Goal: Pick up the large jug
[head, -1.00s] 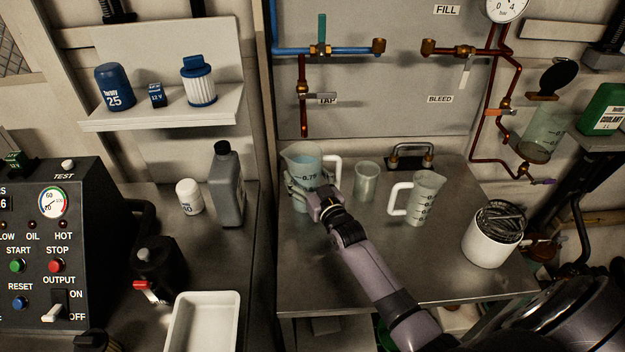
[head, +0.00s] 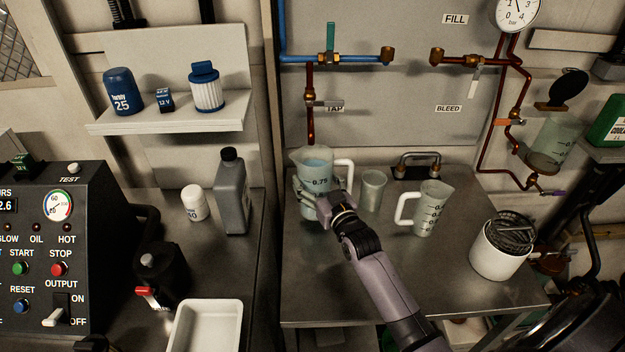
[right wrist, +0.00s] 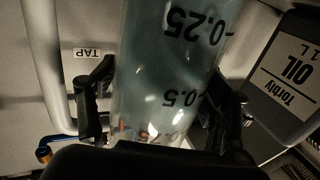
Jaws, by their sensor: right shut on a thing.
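The large jug (head: 314,170) is a clear measuring jug with bluish liquid and a white handle on its right. It stands roughly upright at the left of the steel bench, below the tap pipe. My right gripper (head: 316,201) is shut around its body, below the 0.75 mark. In the right wrist view the jug (right wrist: 165,75) fills the middle between the two fingers of the gripper (right wrist: 165,95), its marks upside down. I cannot tell whether its base is clear of the bench. My left gripper is not in view.
A small clear beaker (head: 373,192) stands close right of the jug, then a smaller handled jug (head: 432,212) and a white canister (head: 499,252). A grey oil bottle (head: 231,195) stands to the left. The tap pipe (head: 310,125) hangs just above. The bench front is mostly clear.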

